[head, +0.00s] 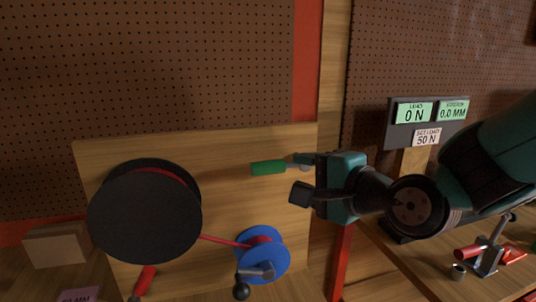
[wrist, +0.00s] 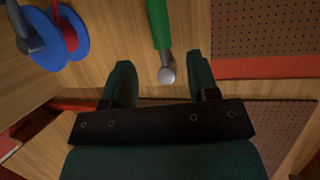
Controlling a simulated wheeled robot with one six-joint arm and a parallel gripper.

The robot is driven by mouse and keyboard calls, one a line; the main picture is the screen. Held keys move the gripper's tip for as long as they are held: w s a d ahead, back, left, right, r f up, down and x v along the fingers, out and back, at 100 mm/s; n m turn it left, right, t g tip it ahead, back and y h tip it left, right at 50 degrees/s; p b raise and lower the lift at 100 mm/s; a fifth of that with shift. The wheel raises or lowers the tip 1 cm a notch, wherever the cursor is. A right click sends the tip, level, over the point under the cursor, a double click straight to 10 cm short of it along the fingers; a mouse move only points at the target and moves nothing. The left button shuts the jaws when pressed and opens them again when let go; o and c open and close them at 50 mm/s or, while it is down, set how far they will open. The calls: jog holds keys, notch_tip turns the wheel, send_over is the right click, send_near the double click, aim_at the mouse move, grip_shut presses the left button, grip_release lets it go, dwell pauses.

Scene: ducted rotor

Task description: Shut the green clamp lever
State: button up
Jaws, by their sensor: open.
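The green clamp lever (head: 268,168) sticks out sideways in front of the upright wooden board, its metal end toward my gripper. My gripper (head: 298,177) is open at the right of the lever, near its metal end. In the wrist view the green lever (wrist: 158,25) hangs in from the top, and its round metal end (wrist: 166,75) lies between and just beyond the fingertips of my gripper (wrist: 162,80). I see no contact between fingers and lever. My gripper partly hides the lever's mount in the head view.
A large black reel (head: 145,212) and a blue spool (head: 262,255) with a crank, joined by a red cord, are on the wooden board (head: 225,150). A display box (head: 428,118) reads 0 N. A red-handled clamp (head: 488,254) stands at right. The board's upper middle is clear.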

aim_at(272, 169)
jog(key=p+x, duration=0.2)
jog(key=x, duration=0.8)
jog(key=shift+w+a+p, duration=0.1)
jog(key=shift+a+p, duration=0.05)
jog(key=shift+p, duration=0.15)
jog(key=shift+c, duration=0.2)
grip_shut()
